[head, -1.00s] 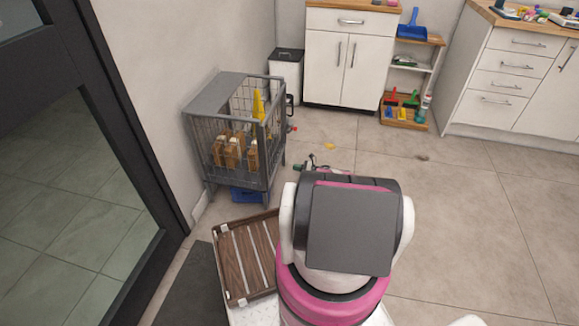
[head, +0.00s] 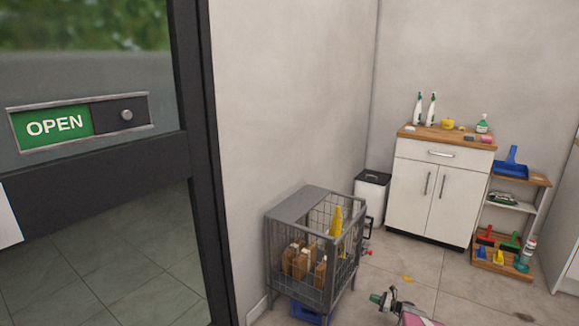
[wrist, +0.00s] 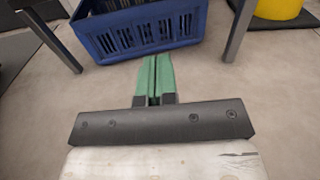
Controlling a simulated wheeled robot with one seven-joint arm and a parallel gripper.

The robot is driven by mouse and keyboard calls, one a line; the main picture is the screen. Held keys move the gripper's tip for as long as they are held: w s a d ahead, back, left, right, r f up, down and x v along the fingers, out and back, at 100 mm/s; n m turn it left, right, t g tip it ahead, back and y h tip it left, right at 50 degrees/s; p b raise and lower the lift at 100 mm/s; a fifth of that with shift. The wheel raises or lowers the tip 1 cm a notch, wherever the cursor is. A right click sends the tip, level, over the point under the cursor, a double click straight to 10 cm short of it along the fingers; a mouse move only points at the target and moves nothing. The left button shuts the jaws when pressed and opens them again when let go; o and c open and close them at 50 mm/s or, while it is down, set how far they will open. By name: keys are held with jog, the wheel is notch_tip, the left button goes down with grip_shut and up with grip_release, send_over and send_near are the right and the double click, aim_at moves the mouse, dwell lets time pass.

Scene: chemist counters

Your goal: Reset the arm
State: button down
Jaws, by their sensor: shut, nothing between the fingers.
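My gripper (head: 378,298) shows at the bottom of the head view, low over the floor just right of the wire cage. In the wrist view its two green fingers (wrist: 154,80) are pressed together with nothing between them. Part of my arm shows at the bottom edge of the head view; the rest is out of frame.
The wire cage (head: 290,207) holds brown packages and a yellow item, with a blue crate (head: 305,312) beneath. A black-framed glass door (head: 197,150) stands left. A white cabinet (head: 428,187), a bin (head: 372,178) and a cleaning shelf (head: 515,207) stand behind. Floor right of the cage is mostly open.

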jog(key=s+a+r+n+g+h, duration=0.2)
jog(key=s+a+r+n+g, duration=0.3)
jog(key=a+r, duration=0.55)
jog(key=s+a+r+n+g+h, duration=0.25)
jog(key=s+a+r+n, duration=0.4)
jog(key=a+r, duration=0.35)
jog(key=s+a+r+n+h, duration=0.3)
jog(key=s+r+n+h, duration=0.2)
jog(key=s+r, duration=0.5)
jog(key=s+a+r+n+g+h, duration=0.1)
jog(key=s+r+n+h, duration=0.4)
jog(key=s+r, duration=0.5)
notch_tip(320, 180, up, 3)
jog(key=shift+s+a+f+n, duration=0.25)
jog(key=shift+a+n, duration=0.65)
jog(key=shift+n, duration=0.25)
jog(key=shift+g+h, duration=0.25)
